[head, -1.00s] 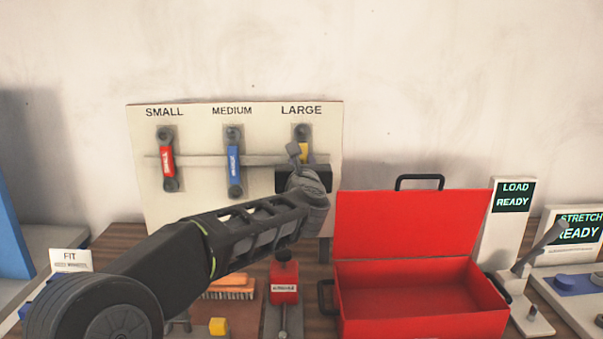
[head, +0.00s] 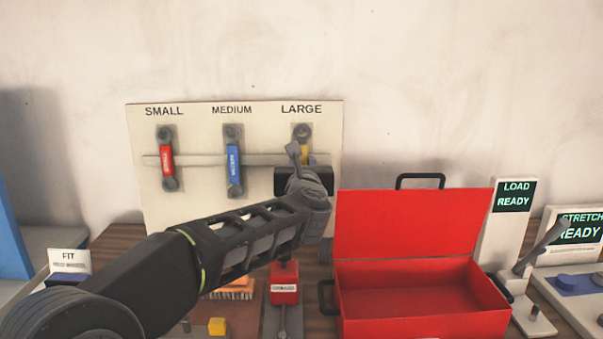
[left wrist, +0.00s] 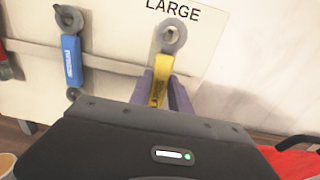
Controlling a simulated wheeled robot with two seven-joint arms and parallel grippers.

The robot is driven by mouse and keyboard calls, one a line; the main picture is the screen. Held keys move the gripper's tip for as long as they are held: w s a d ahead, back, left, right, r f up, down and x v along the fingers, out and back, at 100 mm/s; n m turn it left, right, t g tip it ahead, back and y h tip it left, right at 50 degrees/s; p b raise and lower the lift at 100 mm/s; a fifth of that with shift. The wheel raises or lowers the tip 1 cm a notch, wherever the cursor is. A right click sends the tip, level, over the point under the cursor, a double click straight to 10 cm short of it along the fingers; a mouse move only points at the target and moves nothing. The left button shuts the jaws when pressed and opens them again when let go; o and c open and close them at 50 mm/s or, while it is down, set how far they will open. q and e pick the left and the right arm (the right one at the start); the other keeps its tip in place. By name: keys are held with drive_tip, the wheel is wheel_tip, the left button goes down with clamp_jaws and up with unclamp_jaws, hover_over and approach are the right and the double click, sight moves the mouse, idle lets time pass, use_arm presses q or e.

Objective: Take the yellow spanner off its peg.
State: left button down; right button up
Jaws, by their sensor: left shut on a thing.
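The yellow spanner (left wrist: 162,78) hangs under the LARGE label on the board, its grey ring end (left wrist: 171,37) at the top. The spanner's lower end is hidden. My right gripper is not in view.
A blue spanner (head: 233,165) and a red spanner (head: 167,161) hang to the left on the same board (head: 200,215). An open red toolbox (head: 410,225) stands to the right, below the board. A small red block-like item (head: 284,271) stands below my left arm.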

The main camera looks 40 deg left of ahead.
use_arm(q)
drive_tip(key=shift+b+v, duration=0.7)
drive_tip(key=shift+v, duration=1.7)
drive_tip(key=shift+r, duration=0.2)
